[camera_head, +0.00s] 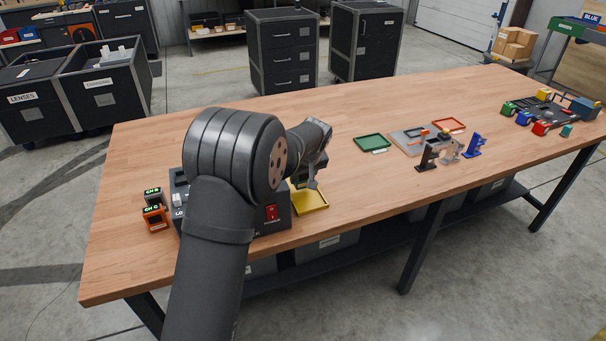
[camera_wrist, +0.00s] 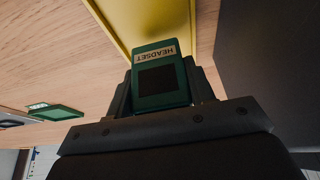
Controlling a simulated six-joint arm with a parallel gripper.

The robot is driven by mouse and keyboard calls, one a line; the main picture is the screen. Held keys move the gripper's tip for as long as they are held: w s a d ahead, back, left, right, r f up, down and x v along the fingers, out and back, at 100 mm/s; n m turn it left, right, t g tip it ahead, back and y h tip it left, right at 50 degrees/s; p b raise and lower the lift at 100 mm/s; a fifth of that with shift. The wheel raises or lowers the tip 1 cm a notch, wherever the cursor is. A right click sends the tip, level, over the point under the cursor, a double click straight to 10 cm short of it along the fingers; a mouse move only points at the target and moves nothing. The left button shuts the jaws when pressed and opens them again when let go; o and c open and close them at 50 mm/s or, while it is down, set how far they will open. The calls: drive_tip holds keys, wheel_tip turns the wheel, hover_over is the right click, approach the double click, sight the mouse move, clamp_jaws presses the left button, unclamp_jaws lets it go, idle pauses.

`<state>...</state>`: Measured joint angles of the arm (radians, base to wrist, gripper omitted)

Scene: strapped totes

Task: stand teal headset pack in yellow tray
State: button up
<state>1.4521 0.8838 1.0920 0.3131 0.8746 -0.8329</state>
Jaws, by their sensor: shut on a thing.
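The teal headset pack (camera_wrist: 158,72) sits between the two fingers of my gripper (camera_wrist: 160,88) in the wrist view, with its HEADSET label upside down in the picture. My gripper is shut on it. The yellow tray (camera_wrist: 120,22) lies just beyond the pack in that view. In the head view the yellow tray (camera_head: 311,203) is near the table's front edge, and my gripper (camera_head: 313,182) is over its back part. The pack cannot be made out there. Whether the pack touches the tray is unclear.
A dark box with a red switch (camera_head: 272,213) stands immediately left of the yellow tray. Two small CH-labelled units (camera_head: 154,215) are farther left. A green tray (camera_head: 373,143) and an orange-red tray (camera_head: 449,125) lie to the right, near several small stands. Bare tabletop lies between.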

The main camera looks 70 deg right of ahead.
drive_tip(key=shift+f, duration=0.25)
idle(0.4)
drive_tip(key=shift+f, duration=0.7)
drive_tip(key=o, duration=1.6)
drive_tip(key=shift+o, duration=0.2)
drive_tip(key=shift+r, duration=4.45)
